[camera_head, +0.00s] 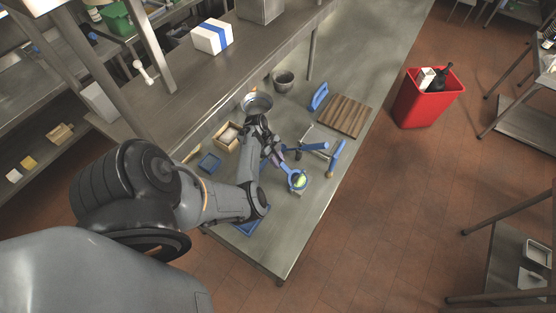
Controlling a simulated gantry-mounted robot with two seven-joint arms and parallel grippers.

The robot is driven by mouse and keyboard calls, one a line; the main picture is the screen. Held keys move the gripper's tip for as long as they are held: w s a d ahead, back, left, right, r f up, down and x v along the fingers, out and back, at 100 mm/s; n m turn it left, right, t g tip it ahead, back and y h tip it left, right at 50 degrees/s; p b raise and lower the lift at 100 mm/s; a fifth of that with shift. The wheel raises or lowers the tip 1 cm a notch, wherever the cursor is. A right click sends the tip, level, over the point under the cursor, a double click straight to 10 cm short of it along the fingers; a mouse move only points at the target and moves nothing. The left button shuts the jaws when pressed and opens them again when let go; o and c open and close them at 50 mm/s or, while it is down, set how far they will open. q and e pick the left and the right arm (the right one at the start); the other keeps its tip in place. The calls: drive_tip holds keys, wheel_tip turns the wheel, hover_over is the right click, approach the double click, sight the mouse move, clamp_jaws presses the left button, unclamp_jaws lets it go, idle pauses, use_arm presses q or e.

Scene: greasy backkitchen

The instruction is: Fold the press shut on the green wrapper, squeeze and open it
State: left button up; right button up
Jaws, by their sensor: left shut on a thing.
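The blue press (290,171) is at the middle of the steel bench. Its round cup end holds a small yellow-green thing, which looks like the green wrapper (299,181). The wrapper shows from above, so the press looks open there. My left gripper (276,156) reaches down from the left and is shut on the press's handle end, just up and left of the cup. My own wrist hides part of the handles. A small pale vessel seems to stand under or just beside the cup; I cannot tell which. My right gripper is not in view.
A metal frame with blue handles (312,147) stands just right of the press. A wooden box (226,137) and blue trays (210,162) lie left. The bench's near right is clear.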

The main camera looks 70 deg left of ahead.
use_arm(q)
drive_tip(key=shift+a+f, duration=0.1)
drive_tip(key=shift+s+a+f+b, duration=0.25)
drive_tip(key=shift+f+b, duration=0.15)
drive_tip(key=shift+f, duration=0.25)
drive_tip(key=shift+s+a+f+b, duration=0.2)
drive_tip(key=shift+f+b, duration=0.15)
drive_tip(key=shift+f, duration=0.4)
drive_tip(key=shift+s+a+f+b, duration=0.1)
drive_tip(key=shift+f+b, duration=0.35)
drive_tip(key=shift+f, duration=0.25)
drive_tip(key=shift+s+a+f+b, duration=0.1)
drive_tip(key=shift+f+b, duration=0.35)
drive_tip(key=shift+f, duration=0.2)
drive_tip(key=o, duration=0.9)
drive_tip(key=shift+r, duration=0.1)
